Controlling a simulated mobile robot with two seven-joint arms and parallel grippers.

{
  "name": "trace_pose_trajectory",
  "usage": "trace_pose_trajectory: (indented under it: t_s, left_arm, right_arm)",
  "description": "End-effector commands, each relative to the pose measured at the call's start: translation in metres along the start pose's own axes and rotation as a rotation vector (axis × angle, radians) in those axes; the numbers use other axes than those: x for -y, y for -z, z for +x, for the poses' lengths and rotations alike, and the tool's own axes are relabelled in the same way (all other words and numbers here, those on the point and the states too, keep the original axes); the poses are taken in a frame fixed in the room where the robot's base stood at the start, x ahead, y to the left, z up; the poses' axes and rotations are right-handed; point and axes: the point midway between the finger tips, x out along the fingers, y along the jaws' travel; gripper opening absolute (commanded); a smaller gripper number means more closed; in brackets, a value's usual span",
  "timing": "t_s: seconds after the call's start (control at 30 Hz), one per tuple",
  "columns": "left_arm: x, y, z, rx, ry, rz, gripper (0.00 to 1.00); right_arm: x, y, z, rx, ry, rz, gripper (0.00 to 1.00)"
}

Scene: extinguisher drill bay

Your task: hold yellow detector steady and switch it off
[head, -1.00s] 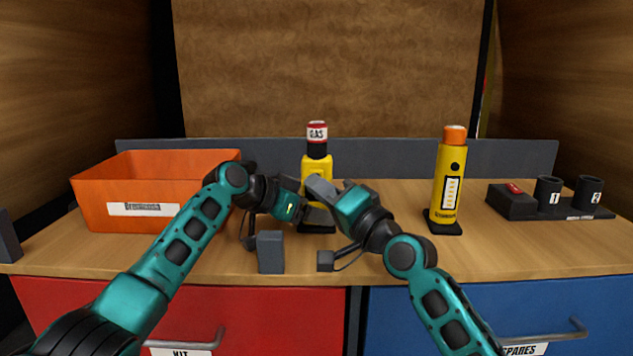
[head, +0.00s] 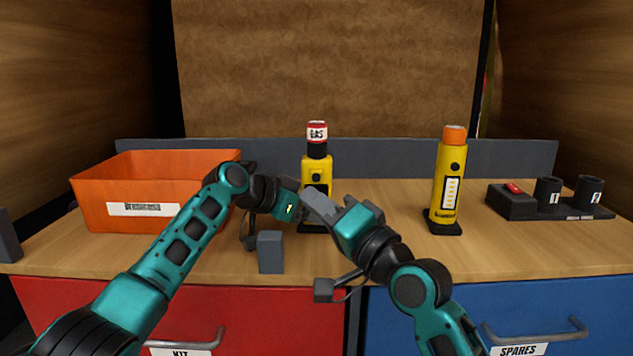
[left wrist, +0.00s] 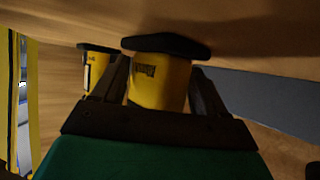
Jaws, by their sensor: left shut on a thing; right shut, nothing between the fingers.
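The yellow detector (head: 317,168), with a dark neck and a red and white GAS cap, stands upright on a dark base at the middle of the bench. My left gripper (left wrist: 160,85) is shut on its yellow body, one finger on each side, in the left wrist view. In the head view the left fingers are partly hidden. My right gripper (head: 308,196) is shut and empty, its tips in front of the detector's lower body, which they partly cover. I cannot tell whether they touch it. A dark panel shows on the detector's front above the right fingers.
An orange bin (head: 160,165) stands at left. A yellow cylinder with an orange cap (head: 449,180) stands upright to the right. A dark rack (head: 550,200) with two numbered cups is at far right.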

Motion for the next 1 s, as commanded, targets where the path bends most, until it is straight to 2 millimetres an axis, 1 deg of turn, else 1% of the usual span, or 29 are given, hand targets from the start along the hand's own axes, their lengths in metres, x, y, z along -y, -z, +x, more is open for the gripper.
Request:
trace_pose_trajectory:
  t_s: [0.3, 0.33, 0.6, 0.87, 1.0]
  left_arm:
    - [0.0, 0.0, 0.0, 0.001, 0.0, 0.001, 0.46]
    - [0.0, 0.0, 0.0, 0.001, 0.0, 0.001, 0.76]
    - [0.0, 0.0, 0.0, 0.0, 0.0, 0.0, 1.0]
    - [0.0, 0.0, -0.002, 0.0, 0.0, 0.001, 1.0]
    - [0.001, 0.0, -0.011, -0.001, 0.001, 0.0, 1.0]
  right_arm:
    - [0.002, -0.002, -0.003, -0.001, 0.0, 0.0, 0.0]
    - [0.002, -0.002, -0.003, -0.001, 0.0, 0.0, 0.0]
    - [0.002, -0.002, -0.003, -0.001, 0.0, 0.0, 0.0]
    - [0.002, -0.001, -0.003, -0.001, 0.0, -0.001, 0.0]
    - [0.002, -0.001, -0.003, -0.001, 0.0, -0.001, 0.0]
